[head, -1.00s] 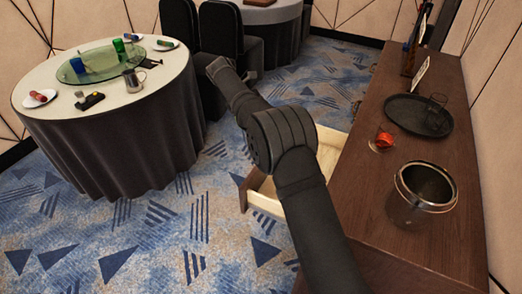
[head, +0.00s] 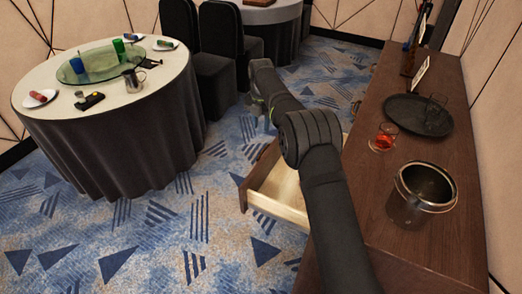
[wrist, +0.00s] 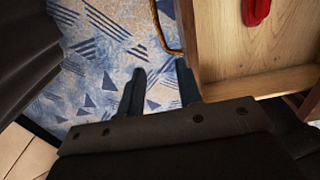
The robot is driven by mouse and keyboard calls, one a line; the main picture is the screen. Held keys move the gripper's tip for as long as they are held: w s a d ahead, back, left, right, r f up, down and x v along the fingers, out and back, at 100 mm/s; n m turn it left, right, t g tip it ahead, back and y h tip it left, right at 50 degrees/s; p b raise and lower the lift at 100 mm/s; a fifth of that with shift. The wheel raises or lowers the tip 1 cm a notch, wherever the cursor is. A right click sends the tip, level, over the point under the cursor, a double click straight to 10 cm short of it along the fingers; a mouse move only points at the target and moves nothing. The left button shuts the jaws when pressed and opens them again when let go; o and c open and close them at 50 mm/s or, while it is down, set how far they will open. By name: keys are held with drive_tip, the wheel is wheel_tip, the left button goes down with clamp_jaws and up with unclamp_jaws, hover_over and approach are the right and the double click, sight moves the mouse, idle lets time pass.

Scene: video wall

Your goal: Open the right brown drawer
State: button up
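The brown drawer (head: 280,190) stands pulled out from the sideboard's left side in the head view, its pale wooden inside showing. The wrist view shows the drawer (wrist: 235,50) at the upper right, with a red object (wrist: 256,11) inside. Its curved brass handle (wrist: 160,30) is on the front panel, left of the drawer. My gripper (wrist: 161,88) is open, its two dark fingers apart over the carpet. The handle lies beyond the fingertips and nothing is held. In the head view my arm hides part of the drawer, and the fingers are hard to make out.
The sideboard (head: 400,165) carries a metal bucket (head: 420,195), a glass with red contents (head: 383,138) and a black tray (head: 408,112). A round table (head: 125,95) and dark chairs (head: 222,50) stand to the left. Open carpet (head: 170,235) lies between.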

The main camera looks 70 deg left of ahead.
wheel_tip(320, 180, down, 14)
drive_tip(key=shift+r, duration=0.1)
idle(0.4)
clamp_jaws()
